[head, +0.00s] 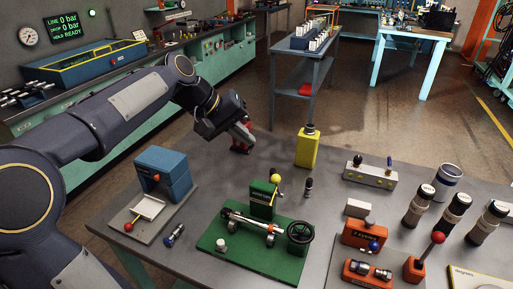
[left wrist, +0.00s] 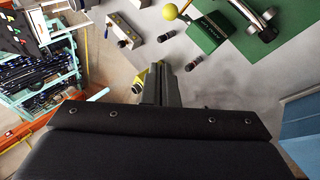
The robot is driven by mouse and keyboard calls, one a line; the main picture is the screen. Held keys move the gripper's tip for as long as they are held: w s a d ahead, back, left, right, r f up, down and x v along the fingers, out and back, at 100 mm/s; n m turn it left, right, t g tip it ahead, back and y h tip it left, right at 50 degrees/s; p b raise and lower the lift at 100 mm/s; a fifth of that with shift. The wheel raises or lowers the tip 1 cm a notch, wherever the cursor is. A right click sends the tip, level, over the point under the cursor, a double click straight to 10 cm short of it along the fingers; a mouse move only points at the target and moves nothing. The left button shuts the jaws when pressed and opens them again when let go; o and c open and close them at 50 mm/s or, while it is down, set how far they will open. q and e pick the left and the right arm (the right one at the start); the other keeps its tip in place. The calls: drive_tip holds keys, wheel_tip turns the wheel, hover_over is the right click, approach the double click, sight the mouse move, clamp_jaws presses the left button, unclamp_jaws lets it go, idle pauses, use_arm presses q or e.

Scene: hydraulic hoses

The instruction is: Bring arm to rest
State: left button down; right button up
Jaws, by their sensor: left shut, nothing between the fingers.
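My left arm reaches in from the left in the head view. Its gripper (head: 243,141) is above the far edge of the grey table (head: 330,215), left of the yellow block (head: 307,148). In the left wrist view the fingers (left wrist: 160,80) are together with nothing between them. The yellow block (left wrist: 140,85) shows partly behind them there. A red patch shows at the fingertips in the head view; I cannot tell whether it is part of the gripper. My right gripper is in neither view.
A green fixture (head: 258,245) with a hose and a black handwheel stands at the table's front middle. A blue press (head: 163,172) stands left. Orange blocks (head: 365,234), dark-capped cylinders (head: 418,205) and a grey manifold (head: 370,174) stand right. The table behind the green fixture is mostly clear.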

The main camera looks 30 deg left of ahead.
use_arm(q)
drive_tip(key=s+d+f+m+y, duration=0.1)
drive_tip(key=s+d+f+m, duration=0.1)
drive_tip(key=s+f, duration=0.5)
drive_tip(key=s+d+f+m+y, duration=0.1)
drive_tip(key=s+d+f, duration=0.3)
drive_tip(key=s, duration=1.2)
wheel_tip(320, 180, down, 5)
drive_tip(key=shift+s+r+m, duration=0.15)
drive_tip(key=shift+r+m, duration=0.05)
drive_tip(key=shift+m, duration=0.4)
